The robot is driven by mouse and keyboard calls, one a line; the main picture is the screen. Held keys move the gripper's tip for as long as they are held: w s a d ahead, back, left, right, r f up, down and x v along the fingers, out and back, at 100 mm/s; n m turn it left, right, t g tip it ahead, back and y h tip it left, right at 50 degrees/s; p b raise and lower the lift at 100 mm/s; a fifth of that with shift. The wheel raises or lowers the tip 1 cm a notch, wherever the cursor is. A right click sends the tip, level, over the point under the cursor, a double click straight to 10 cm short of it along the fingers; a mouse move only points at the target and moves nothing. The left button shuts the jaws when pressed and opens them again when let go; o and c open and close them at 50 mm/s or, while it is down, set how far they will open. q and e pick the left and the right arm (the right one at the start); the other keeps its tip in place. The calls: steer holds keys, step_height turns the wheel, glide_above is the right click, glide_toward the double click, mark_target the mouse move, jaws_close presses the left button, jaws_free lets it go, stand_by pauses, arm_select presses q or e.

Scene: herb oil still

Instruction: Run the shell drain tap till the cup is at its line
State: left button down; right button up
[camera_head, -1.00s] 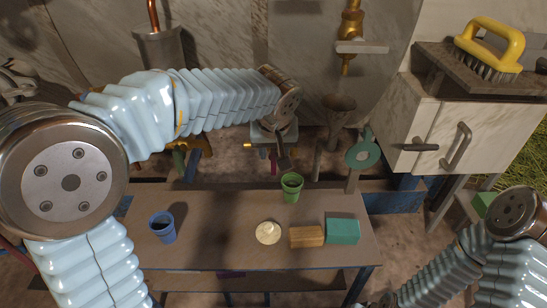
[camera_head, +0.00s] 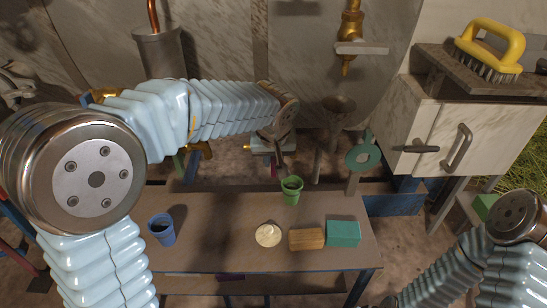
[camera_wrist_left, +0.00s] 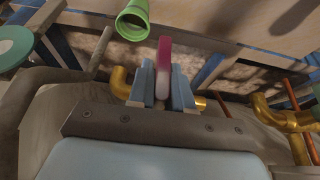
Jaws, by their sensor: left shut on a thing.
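My left gripper (camera_head: 281,160) reaches over the back edge of the low table; its fingers are small and partly hidden by the arm. In the left wrist view the gripper (camera_wrist_left: 163,78) is shut on a pink handle (camera_wrist_left: 164,55), with brass pipe (camera_wrist_left: 120,82) behind it. The green cup (camera_head: 291,191) stands upright at the table's back edge, just beside the gripper; it also shows in the wrist view (camera_wrist_left: 133,20). The level in the cup and its line cannot be made out. My right arm is at the lower right; its gripper is out of view.
The table (camera_head: 215,210) holds a blue cup (camera_head: 162,230), a pale round object (camera_head: 268,235), a wooden block (camera_head: 307,239) and a teal block (camera_head: 343,233). A funnel (camera_head: 338,107) and teal disc (camera_head: 360,158) stand behind. A white cabinet (camera_head: 440,140) stands right.

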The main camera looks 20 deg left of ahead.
arm_select(q)
steer(key=shift+a+f+n+t+h+b, duration=0.3)
steer(key=shift+f+t+h+b, duration=0.1)
steer(key=shift+h+b, duration=0.65)
steer(key=shift+r+h+b, duration=0.2)
steer(key=shift+h+b, duration=0.35)
steer(key=shift+b, duration=0.15)
steer(key=shift+d+r+t, duration=0.15)
steer(key=shift+t, duration=0.15)
steer(key=c, duration=1.1)
jaws_free()
steer(key=p+v, duration=0.2)
steer(key=v, duration=1.1)
steer(key=shift+s+a+r, duration=0.1)
steer(key=shift+a+r, duration=0.1)
steer(key=shift+r, duration=0.2)
